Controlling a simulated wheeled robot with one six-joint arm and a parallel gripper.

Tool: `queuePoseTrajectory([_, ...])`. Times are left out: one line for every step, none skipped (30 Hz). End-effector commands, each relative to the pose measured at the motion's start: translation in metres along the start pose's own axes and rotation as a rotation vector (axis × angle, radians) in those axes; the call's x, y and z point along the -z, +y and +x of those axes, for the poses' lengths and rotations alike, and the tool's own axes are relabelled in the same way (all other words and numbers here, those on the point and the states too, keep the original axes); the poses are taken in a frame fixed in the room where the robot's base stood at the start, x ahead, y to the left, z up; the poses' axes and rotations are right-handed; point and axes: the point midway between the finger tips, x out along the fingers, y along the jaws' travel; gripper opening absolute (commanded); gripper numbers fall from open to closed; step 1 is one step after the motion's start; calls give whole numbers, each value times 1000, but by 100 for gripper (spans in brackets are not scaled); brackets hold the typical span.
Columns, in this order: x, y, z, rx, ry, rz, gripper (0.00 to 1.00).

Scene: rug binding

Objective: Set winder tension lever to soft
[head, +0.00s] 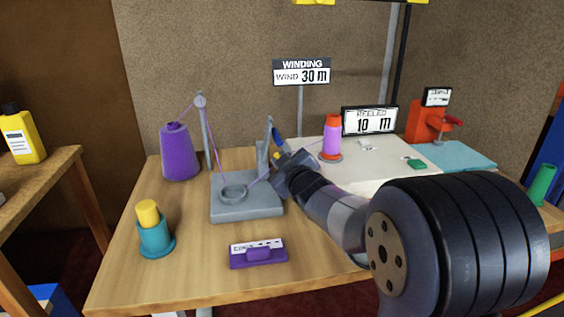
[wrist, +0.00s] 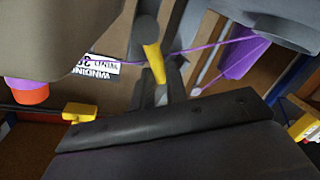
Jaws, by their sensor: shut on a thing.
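The winder has a grey base (head: 240,210) with a thread guide ring, a tall post with a pulley (head: 200,101), and a short grey upright (head: 264,152) at its right. The tension lever (head: 276,138) looks blue with a yellow part near this upright; the wrist view shows a yellow handle (wrist: 154,63) on a grey mount. My gripper (head: 284,167) reaches in from the right and is shut at the lever. The fingers hide the exact contact. No soft marking on the winder is readable.
Purple yarn runs from a purple cone (head: 180,152) over the pulley to a purple spool with red ends (head: 332,139). A yellow-topped teal cup (head: 153,231) and a purple card holder (head: 258,256) stand in front. A winding sign (head: 301,72) stands behind.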

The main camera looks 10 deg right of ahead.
Motion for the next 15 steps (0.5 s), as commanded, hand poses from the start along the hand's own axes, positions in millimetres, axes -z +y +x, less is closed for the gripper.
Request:
queuePoseTrajectory([0,-1,0,2,0,-3,0])
queuePoseTrajectory([0,-1,0,2,0,-3,0])
queuePoseTrajectory([0,-1,0,2,0,-2,0])
queuePoseTrajectory([0,-1,0,2,-1,-2,15])
queuePoseTrajectory([0,-1,0,2,0,-2,18])
queuePoseTrajectory([0,-1,0,2,0,-2,21])
queuePoseTrajectory([0,-1,0,2,0,-2,23])
queuePoseTrajectory([0,-1,0,2,0,-2,26])
queuePoseTrajectory([0,-1,0,2,0,-1,29])
queuePoseTrajectory([0,-1,0,2,0,-1,32])
queuePoseTrajectory([0,-1,0,1,0,-1,34])
queuePoseTrajectory([0,-1,0,1,0,-1,36])
queuePoseTrajectory([0,0,0,1,0,0,36])
queuePoseTrajectory([0,0,0,1,0,0,36])
queuePoseTrajectory([0,0,0,1,0,0,36])
